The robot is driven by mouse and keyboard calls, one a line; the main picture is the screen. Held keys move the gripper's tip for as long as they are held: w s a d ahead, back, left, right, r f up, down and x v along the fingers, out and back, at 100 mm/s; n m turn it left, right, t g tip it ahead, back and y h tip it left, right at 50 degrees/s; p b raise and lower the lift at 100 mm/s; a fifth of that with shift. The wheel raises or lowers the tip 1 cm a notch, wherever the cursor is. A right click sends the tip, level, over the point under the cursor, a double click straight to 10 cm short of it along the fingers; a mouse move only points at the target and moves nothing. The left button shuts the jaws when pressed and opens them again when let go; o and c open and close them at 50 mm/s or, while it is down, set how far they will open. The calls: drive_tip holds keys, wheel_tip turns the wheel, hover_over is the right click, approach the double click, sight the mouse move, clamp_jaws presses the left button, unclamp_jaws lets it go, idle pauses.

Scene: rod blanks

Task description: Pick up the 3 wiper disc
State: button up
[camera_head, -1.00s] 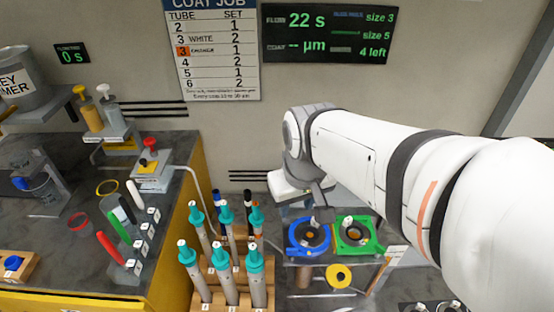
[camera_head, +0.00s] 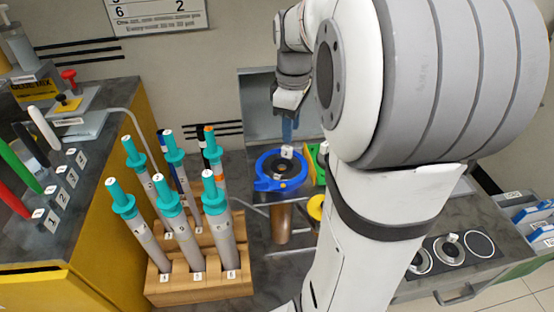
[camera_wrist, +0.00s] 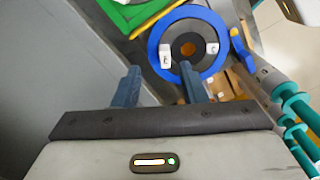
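My gripper (camera_head: 289,125) hangs in front of the back wall, behind and above the blue ring holder (camera_head: 261,184). In the wrist view its two blue fingers (camera_wrist: 160,75) are apart, with nothing between them. Beyond the fingertips is the blue ring holder (camera_wrist: 222,62), around a dark disc (camera_wrist: 190,33) with an orange-brown centre and two small white tags. Round grey pieces (camera_head: 451,248) sit on a black board at the lower right of the head view; one has a small knob. I cannot read a 3 on any disc, so which one is the 3 wiper disc is unclear.
A green holder (camera_wrist: 135,12) adjoins the blue one. Several teal-topped tubes (camera_head: 170,210) stand in a wooden rack (camera_head: 200,287) to the left. A yellow-sided bench (camera_head: 120,190) is at far left. Blue bins (camera_head: 535,215) are at far right. My arm hides much of the middle.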

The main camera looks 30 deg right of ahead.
sight(289, 148)
drive_tip(key=f+b, duration=0.1)
drive_tip(key=f, duration=0.3)
drive_tip(key=f+b, duration=0.1)
drive_tip(key=f, duration=0.1)
drive_tip(key=shift+s+a+f+b, duration=0.15)
drive_tip(key=shift+s+a+b, duration=0.1)
drive_tip(key=shift+b, duration=0.1)
drive_tip(key=shift+c, duration=0.2)
clamp_jaws()
